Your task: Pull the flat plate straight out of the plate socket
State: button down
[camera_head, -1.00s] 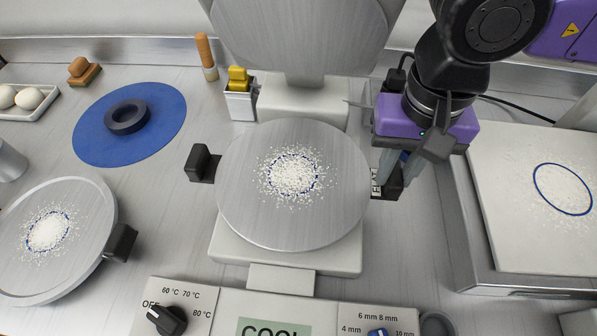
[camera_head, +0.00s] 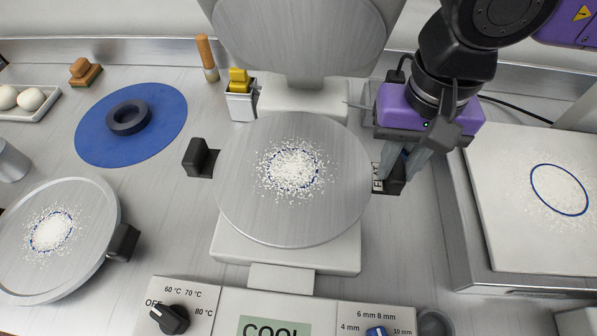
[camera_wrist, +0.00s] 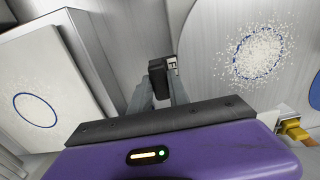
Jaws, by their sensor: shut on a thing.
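The flat plate (camera_head: 235,160) is a round grey metal disc with white granules on its middle. It is over the white pedestal of the press (camera_head: 285,258), where the socket is hidden beneath it. It has a black handle block at the left (camera_head: 197,157) and another at the right beside a "FLAT" label (camera_head: 378,178). My gripper (camera_head: 394,178) is shut on the right handle, which shows between the fingers in the wrist view (camera_wrist: 157,78). The plate looks about level, and I cannot see the gap under it.
The raised upper press plate (camera_head: 300,35) hangs behind. A second rimmed plate (camera_head: 105,200) lies at left, near a blue disc (camera_head: 90,135) with a dark ring. A white slab (camera_head: 510,230) stands at right. The control panel (camera_head: 220,300) is in front.

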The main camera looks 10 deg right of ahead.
jog(key=shift+r+p, duration=1.05)
jog(key=shift+r, duration=1.25)
